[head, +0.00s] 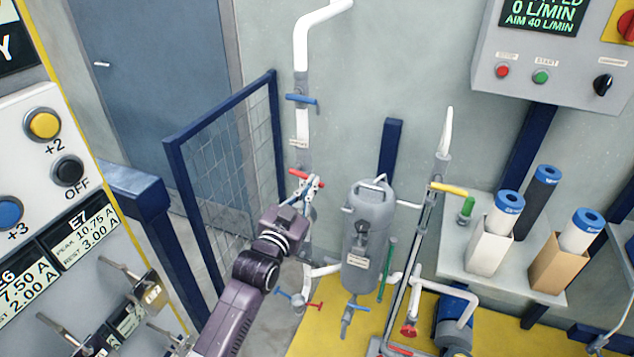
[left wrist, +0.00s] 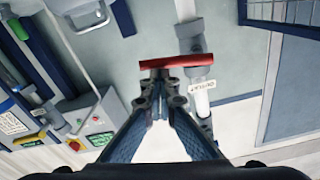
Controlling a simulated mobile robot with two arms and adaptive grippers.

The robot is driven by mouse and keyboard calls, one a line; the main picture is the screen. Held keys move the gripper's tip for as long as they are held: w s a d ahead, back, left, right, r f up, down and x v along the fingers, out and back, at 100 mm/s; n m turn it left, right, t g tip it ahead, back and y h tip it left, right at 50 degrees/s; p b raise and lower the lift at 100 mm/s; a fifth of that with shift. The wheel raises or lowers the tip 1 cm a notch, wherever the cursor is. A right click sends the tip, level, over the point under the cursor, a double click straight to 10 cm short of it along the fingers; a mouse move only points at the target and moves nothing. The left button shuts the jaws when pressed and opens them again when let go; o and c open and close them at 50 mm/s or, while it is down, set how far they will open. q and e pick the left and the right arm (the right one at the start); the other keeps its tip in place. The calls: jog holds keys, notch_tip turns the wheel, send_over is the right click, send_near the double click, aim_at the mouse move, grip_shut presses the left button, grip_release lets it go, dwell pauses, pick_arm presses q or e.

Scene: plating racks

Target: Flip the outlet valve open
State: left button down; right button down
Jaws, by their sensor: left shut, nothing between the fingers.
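A red valve handle (head: 300,174) sits on the vertical pipe beside the mesh guard. It lies crosswise to the pipe, slightly tilted. My left gripper (head: 314,184) is at the handle's right end, its fingers shut and empty. In the left wrist view the red handle (left wrist: 175,61) lies just beyond the shut fingertips (left wrist: 160,78). I cannot tell whether they touch it. A small label (left wrist: 201,86) is on the pipe, too small to read surely. My right gripper is not in view.
A blue valve handle (head: 301,98) sits higher on the same pipe. A grey tank (head: 366,245) stands right of my arm, and a blue-framed mesh guard (head: 225,165) stands left. A shelf (head: 455,262) with filter cartridges and a control box (head: 550,75) are at right.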

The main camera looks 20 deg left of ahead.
pick_arm(q)
jog(key=a+f+m+b, duration=0.1)
jog(key=a+f+m, duration=0.3)
jog(key=m, duration=1)
notch_tip(320, 180, down, 2)
jog(key=shift+a+f+m+g+h, duration=0.1)
jog(key=shift+a+m+g+h, duration=0.1)
jog(key=shift+m+g+h, duration=0.1)
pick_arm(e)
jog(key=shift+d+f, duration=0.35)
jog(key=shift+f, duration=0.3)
pick_arm(q)
jog(key=shift+a, duration=0.1)
